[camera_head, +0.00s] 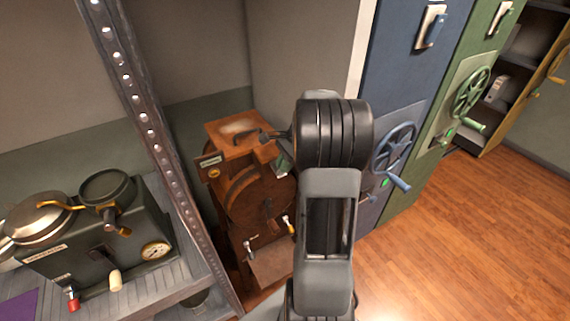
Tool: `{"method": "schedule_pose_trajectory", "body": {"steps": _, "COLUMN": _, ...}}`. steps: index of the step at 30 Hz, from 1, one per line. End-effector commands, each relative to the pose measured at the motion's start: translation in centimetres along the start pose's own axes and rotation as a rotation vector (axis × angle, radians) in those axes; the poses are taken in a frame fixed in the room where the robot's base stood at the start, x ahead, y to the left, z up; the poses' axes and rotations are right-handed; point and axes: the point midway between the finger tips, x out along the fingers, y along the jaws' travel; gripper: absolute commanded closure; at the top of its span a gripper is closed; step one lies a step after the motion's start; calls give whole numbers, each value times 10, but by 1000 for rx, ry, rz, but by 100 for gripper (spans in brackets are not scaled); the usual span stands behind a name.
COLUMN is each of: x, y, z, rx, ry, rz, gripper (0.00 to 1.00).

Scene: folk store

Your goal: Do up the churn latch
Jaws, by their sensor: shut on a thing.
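The churn (248,208) is a brown wooden cabinet with a rounded drum front, standing on the floor behind the metal post. Its flat wooden lid (228,128) is down on top. My gripper (268,137) reaches left from my black wrist to the lid's front right edge. It is shut on the small dark latch there. The latch is mostly hidden by the jaws and wrist, so how far it is done up cannot be told. A name plate and a brass knob (214,173) are at the churn's upper left.
A dark green machine (95,240) with round lids and a gauge stands on the bench at left. The perforated metal post (150,125) rises between it and the churn. Blue (385,75) and green cabinets with handwheels stand at right. The wooden floor (450,250) at right is clear.

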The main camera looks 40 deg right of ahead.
Motion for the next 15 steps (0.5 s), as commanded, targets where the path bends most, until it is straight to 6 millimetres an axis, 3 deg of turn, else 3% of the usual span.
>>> {"method": "schedule_pose_trajectory", "body": {"steps": 8, "x": 5, "y": 3, "z": -3, "rx": -6, "ry": -1, "rz": -23, "gripper": 100}}
{"method": "schedule_pose_trajectory", "body": {"steps": 15, "x": 18, "y": 8, "z": -8, "rx": -59, "ry": -2, "rz": -153, "gripper": 100}}
